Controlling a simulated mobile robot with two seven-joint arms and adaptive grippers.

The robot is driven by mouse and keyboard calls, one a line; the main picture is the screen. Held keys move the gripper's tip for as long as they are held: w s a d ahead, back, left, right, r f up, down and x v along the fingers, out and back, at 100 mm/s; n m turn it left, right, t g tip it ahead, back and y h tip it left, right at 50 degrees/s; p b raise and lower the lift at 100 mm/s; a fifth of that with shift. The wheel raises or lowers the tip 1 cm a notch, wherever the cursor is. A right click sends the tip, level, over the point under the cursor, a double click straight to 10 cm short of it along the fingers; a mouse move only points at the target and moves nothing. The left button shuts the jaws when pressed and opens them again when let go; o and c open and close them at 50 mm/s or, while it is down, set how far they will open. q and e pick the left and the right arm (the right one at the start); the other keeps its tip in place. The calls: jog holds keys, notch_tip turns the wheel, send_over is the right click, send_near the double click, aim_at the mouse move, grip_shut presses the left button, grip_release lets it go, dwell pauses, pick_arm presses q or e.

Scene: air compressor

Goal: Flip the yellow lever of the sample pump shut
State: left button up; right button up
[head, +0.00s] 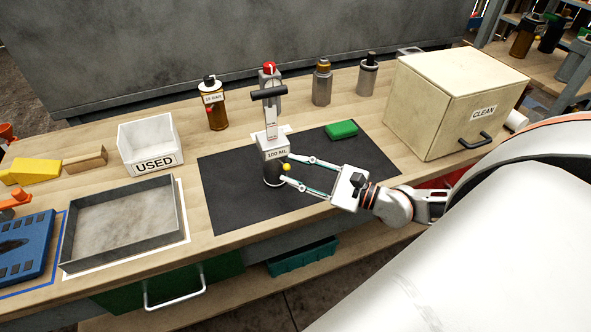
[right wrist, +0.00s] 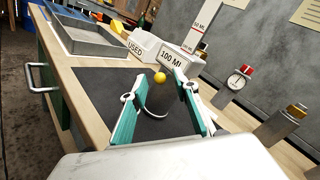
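The sample pump (head: 273,158) stands upright on the black mat, with a white "100 ML" block, a tall labelled column and a dark T-handle on top. Its yellow lever knob (head: 286,167) shows low on the right side of the pump. My right gripper (head: 284,170) reaches in from the right, its two fingers open on either side of the knob. In the right wrist view the yellow knob (right wrist: 160,77) lies between and just beyond the spread green-padded fingers (right wrist: 158,112). I cannot tell whether a finger touches it. My left gripper is not in view.
The black mat (head: 225,195) is mostly clear. A green sponge-like block (head: 341,130) lies behind my right gripper. A white "USED" bin (head: 150,145) and a grey tray (head: 70,238) stand left. A wooden "CLEAN" box (head: 430,100) stands right, with several bottles behind the pump.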

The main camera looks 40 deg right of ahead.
jog(key=shift+w, duration=0.1)
grip_shut()
